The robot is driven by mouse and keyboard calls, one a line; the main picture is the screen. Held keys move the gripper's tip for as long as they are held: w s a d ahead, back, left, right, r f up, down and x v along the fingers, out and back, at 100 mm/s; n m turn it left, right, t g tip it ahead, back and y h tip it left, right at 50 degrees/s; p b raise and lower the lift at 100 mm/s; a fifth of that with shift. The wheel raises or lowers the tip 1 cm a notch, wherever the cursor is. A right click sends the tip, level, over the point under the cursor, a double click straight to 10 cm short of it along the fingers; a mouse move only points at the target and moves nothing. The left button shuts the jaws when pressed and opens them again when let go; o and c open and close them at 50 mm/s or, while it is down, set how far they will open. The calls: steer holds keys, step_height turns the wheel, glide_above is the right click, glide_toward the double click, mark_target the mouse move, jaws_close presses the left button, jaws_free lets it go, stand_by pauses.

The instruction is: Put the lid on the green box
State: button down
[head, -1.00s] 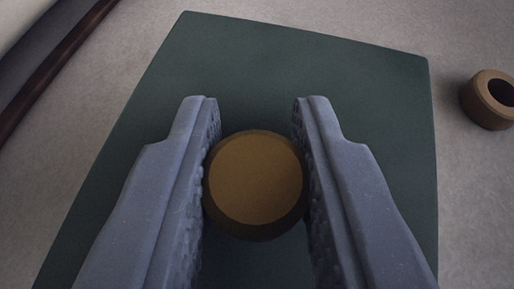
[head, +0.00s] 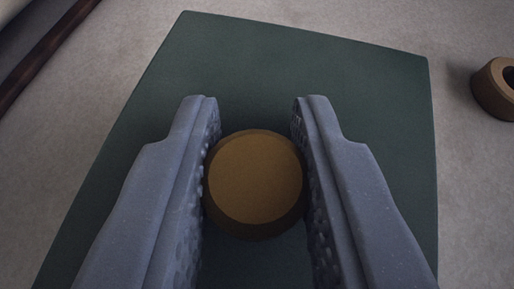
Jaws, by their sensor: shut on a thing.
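The lid (head: 290,65) is a dark green flat panel that fills the middle of the head view, with a round brown knob (head: 255,178) on it. My gripper (head: 257,108) is shut on the knob, one grey finger on its left and one on its right. The lid keeps its place in the view while the floor shifts, so it is carried with my gripper. I see no separate green box; anything under the lid is hidden by it.
A brown ring-shaped object (head: 489,93) lies on the pale grey carpet-like surface (head: 470,200) at the right edge, partly out of view. A dark brown bar (head: 45,52) runs along the upper left corner. The surface between is clear.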

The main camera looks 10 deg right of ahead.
steer(key=shift+f, duration=0.35)
steer(key=c, duration=1.1)
jaws_free()
steer(key=shift+c, duration=0.2)
